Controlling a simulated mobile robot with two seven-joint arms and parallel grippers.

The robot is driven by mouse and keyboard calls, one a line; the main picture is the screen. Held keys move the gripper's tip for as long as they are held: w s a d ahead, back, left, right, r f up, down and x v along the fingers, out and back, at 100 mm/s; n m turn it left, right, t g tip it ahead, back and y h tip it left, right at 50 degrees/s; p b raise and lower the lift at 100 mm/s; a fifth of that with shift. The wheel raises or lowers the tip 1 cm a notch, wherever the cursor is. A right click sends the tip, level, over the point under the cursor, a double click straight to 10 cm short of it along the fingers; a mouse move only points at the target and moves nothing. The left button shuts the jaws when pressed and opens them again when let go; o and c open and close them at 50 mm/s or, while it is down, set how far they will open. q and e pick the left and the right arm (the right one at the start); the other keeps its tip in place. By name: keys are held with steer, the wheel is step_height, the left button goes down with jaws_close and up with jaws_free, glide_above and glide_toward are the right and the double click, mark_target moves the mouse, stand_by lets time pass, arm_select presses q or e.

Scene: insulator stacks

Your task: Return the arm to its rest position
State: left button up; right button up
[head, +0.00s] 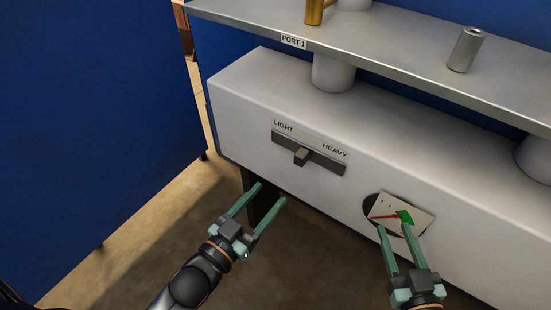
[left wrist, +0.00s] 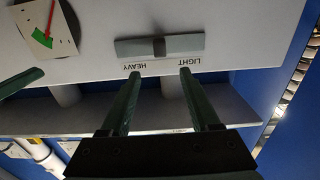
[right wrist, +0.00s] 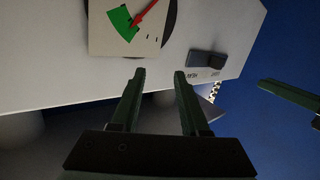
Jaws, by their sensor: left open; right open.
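My left gripper (head: 272,191) is open and empty in the head view, in front of and below the LIGHT/HEAVY slider (head: 302,157) on the white housing. In the left wrist view the slider (left wrist: 159,46) lies beyond its fingertips. My right gripper (head: 394,230) is open and empty, its fingers overlapping the lower part of the gauge plate (head: 413,211) in the head view. The right wrist view shows the gauge (right wrist: 125,28) with a red needle and green sector beyond the fingers. I cannot tell the exact gap between fingers and housing.
A grey shelf (head: 400,40) labelled PORT 1 runs above the white housing (head: 240,100). A metal cylinder (head: 466,50) and a brass-coloured piece (head: 314,10) stand on it. A blue panel (head: 90,120) stands at the left. The floor (head: 150,235) in between is clear.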

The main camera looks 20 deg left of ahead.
arm_select(q)
steer(key=s+a+n+g+y+p, duration=0.1)
steer(key=s+p, duration=0.4)
steer(key=p, duration=0.6)
steer(key=s+a+r+n+g+y+p, duration=0.1)
steer(key=s+g+p, duration=0.4)
steer(key=p, duration=0.6)
steer(key=shift+s+a+g+y, duration=0.35)
steer(key=shift+a+g+y, duration=0.5)
steer(key=shift+a, duration=0.55)
arm_select(e)
steer(key=s+d+m+g+h, duration=0.2)
steer(key=s+g, duration=0.4)
steer(key=s, duration=0.3)
steer(key=shift+r+g, duration=0.3)
steer(key=shift+d, duration=0.1)
